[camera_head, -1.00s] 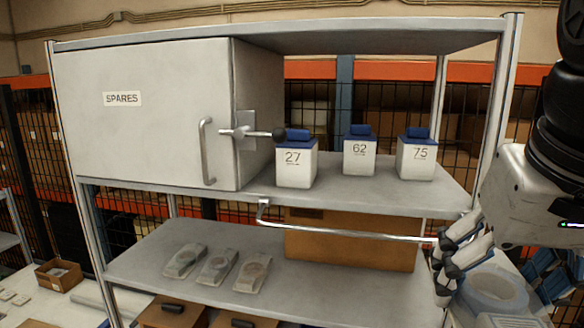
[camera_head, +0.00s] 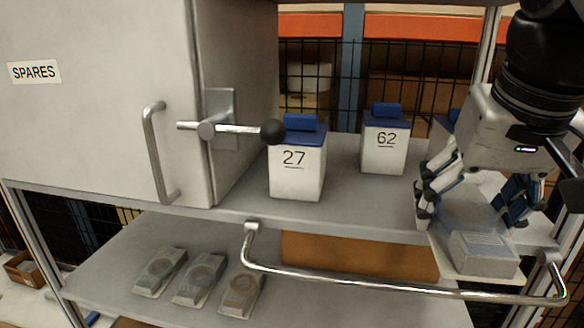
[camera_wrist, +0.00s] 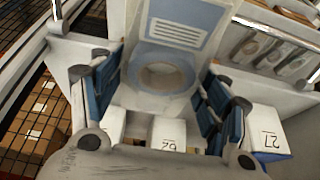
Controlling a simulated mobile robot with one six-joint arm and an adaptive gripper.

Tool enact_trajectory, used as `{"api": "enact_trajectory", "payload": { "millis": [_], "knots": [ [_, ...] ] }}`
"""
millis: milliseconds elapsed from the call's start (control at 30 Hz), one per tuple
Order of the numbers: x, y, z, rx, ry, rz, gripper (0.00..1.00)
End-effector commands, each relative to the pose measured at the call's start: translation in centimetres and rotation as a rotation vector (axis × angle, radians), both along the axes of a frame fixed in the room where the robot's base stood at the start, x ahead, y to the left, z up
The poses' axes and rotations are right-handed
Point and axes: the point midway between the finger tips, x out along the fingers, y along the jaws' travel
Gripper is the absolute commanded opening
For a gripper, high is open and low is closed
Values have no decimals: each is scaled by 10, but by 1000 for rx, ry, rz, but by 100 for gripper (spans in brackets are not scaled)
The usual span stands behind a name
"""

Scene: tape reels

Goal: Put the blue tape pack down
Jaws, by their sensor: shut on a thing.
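My gripper (camera_head: 470,205) is shut on a pale tape pack (camera_head: 484,254), the blue tape pack by the task's name. The pack has a printed label on its near end, and it hangs at the right front of the upper shelf (camera_head: 365,205), above or just in front of its edge. I cannot tell whether it touches the shelf. In the wrist view the pack (camera_wrist: 178,33) shows a label and a round reel between the blue-padded fingers (camera_wrist: 160,92). Three similar packs lie in a row on the lower shelf: greenish (camera_head: 160,271), grey (camera_head: 199,278) and brownish (camera_head: 241,291).
Blue-lidded boxes 27 (camera_head: 297,168) and 62 (camera_head: 384,145) stand on the upper shelf; another is mostly hidden behind my gripper. A metal rail (camera_head: 390,287) runs before the shelves. A SPARES cabinet (camera_head: 95,100) with a black-knobbed lever (camera_head: 240,130) is at left. The lower shelf's middle is clear.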

Motion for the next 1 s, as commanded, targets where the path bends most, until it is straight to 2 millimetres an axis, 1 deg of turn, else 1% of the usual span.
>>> {"api": "enact_trajectory", "payload": {
  "millis": [33,200,300,433,500,600,833,900,1000],
  "knots": [
    [15,-4,1,1,5,0,41],
    [59,-17,2,1,5,0,41],
    [84,-24,2,1,4,0,41],
    [107,-30,2,1,2,0,41],
    [114,-33,1,1,2,0,41],
    [118,-34,-1,0,1,0,41],
    [118,-34,-31,1,2,0,41],
    [118,-34,-35,0,1,0,41],
    [118,-34,-35,0,0,0,41]
  ]
}}
